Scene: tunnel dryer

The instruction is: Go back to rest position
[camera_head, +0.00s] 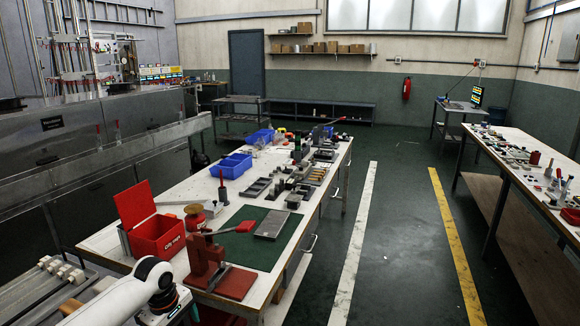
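A white link of my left arm (125,295) comes in at the bottom left, beside the near end of the workbench (175,268). Its bent joint is close to the red box and the red press. The fingers of my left gripper do not show. My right arm and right gripper are out of view. No object is seen held.
The workbench carries an open red box (157,236), a red press (207,262), a green mat (252,249), blue bins (231,165) and several tools. A steel dryer (110,150) stands left. The floor between the white line (358,235) and the right bench (530,165) is clear.

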